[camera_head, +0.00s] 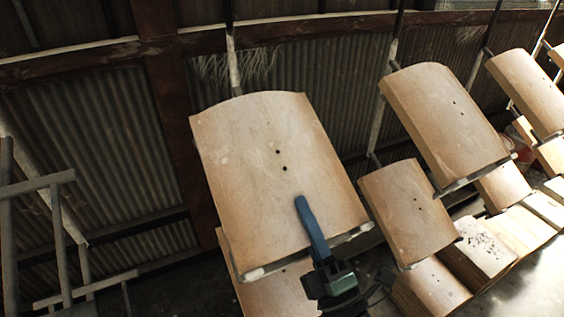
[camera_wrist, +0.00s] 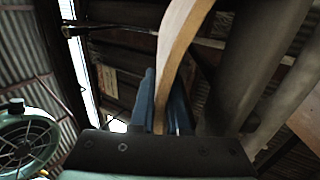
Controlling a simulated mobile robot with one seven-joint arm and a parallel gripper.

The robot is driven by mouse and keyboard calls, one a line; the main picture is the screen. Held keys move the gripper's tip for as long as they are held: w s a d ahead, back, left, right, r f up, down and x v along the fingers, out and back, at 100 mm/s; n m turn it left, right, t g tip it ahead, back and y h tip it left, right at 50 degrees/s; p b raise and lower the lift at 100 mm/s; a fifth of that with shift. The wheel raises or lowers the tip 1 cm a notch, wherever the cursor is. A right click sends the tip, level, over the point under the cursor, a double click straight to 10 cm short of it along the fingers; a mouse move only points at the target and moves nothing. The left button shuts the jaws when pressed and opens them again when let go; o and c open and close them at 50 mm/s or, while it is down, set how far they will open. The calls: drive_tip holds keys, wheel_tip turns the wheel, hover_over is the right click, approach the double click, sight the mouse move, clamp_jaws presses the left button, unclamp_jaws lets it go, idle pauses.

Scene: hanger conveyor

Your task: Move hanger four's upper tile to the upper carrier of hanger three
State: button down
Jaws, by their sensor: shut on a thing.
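A large curved tan tile (camera_head: 265,150) with two small dark holes lies tilted on the upper carrier of the nearest hanger in the head view. White carrier ends (camera_head: 254,273) show at its lower edge. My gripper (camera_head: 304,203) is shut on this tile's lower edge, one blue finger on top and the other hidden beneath. In the wrist view the tile (camera_wrist: 183,28) passes edge-on between the blue fingers (camera_wrist: 165,80). A second tile (camera_head: 275,297) is partly hidden below it. At the far left, a grey hanger frame (camera_head: 62,235) shows bare arms. I cannot tell the hangers' numbers.
To the right hangs another hanger with an upper tile (camera_head: 445,115) and a lower tile (camera_head: 408,212); more loaded hangers (camera_head: 530,92) follow. Stacked tiles (camera_head: 485,245) lie at lower right. A corrugated wall (camera_head: 100,150) stands behind. Space between the bare frame and the nearest hanger looks open.

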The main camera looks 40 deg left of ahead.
drive_tip(key=shift+d+r, duration=0.15)
drive_tip(key=shift+r, duration=0.4)
drive_tip(key=shift+s+d+r+p, duration=0.15)
drive_tip(key=shift+d+r+p, duration=0.15)
drive_tip(key=shift+r+p, duration=0.4)
drive_tip(key=shift+s+d+r+p, duration=0.1)
drive_tip(key=shift+d+r+p, duration=0.2)
drive_tip(key=shift+r+p, duration=0.35)
drive_tip(key=shift+s+d+r+p, duration=0.15)
drive_tip(key=shift+d+r+p, duration=0.15)
drive_tip(key=shift+r+p, duration=0.4)
drive_tip(key=shift+d+f, duration=0.1)
